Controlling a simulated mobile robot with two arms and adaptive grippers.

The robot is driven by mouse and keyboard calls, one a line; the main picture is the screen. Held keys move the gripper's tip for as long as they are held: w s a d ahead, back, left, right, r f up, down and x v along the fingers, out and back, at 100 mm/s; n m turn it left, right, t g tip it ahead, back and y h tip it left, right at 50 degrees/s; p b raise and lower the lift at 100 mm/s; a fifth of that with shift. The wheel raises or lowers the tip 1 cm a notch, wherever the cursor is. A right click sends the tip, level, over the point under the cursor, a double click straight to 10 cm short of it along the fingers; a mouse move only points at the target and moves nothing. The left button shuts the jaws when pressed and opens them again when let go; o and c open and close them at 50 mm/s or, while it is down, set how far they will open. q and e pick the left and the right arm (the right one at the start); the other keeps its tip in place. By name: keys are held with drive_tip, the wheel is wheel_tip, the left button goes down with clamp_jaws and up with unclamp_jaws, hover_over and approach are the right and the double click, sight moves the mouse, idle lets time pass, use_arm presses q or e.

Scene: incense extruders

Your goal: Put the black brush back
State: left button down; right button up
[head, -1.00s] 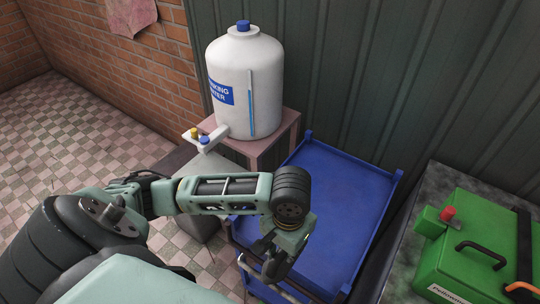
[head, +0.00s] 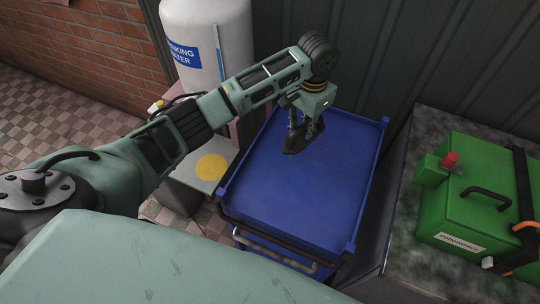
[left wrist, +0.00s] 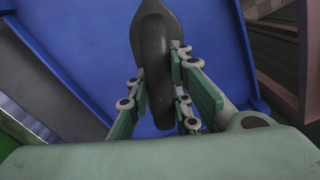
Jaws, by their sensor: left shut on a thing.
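The black brush (left wrist: 154,55) is between the fingers of my left gripper (left wrist: 160,95) in the left wrist view. It is a long dark piece with a pointed far end. In the head view my left gripper (head: 304,134) points down over the far part of the blue cart (head: 300,205), shut on the brush (head: 295,146), which shows as a dark shape at the fingertips. I cannot tell whether the brush touches the cart's top. My right gripper is not in view.
The cart's top is otherwise bare. A white water tank (head: 205,55) stands behind my left arm, by the wall. A green box (head: 470,210) with a black handle sits on a dark bench at the right. A grey stand with a yellow disc (head: 211,168) is left of the cart.

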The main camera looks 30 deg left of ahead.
use_arm(q)
drive_tip(key=shift+s+a+f+p, duration=0.5)
drive_tip(key=shift+s+a+f, duration=0.4)
drive_tip(key=shift+a+f, duration=0.6)
drive_tip(key=shift+s+a+f+p, duration=0.5)
drive_tip(key=shift+s+a+f, duration=0.55)
drive_tip(key=shift+f, duration=0.7)
drive_tip(key=shift+s+a+f+p, duration=0.5)
drive_tip(key=shift+s+a+f, duration=0.25)
drive_tip(key=shift+a+f, duration=0.8)
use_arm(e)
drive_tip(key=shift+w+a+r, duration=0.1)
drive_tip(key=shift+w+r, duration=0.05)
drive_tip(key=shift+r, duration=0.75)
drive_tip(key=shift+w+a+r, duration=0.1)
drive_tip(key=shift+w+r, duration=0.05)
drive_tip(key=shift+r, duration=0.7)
use_arm(q)
drive_tip(key=shift+f, duration=0.1)
drive_tip(key=c, duration=1.6)
unclamp_jaws()
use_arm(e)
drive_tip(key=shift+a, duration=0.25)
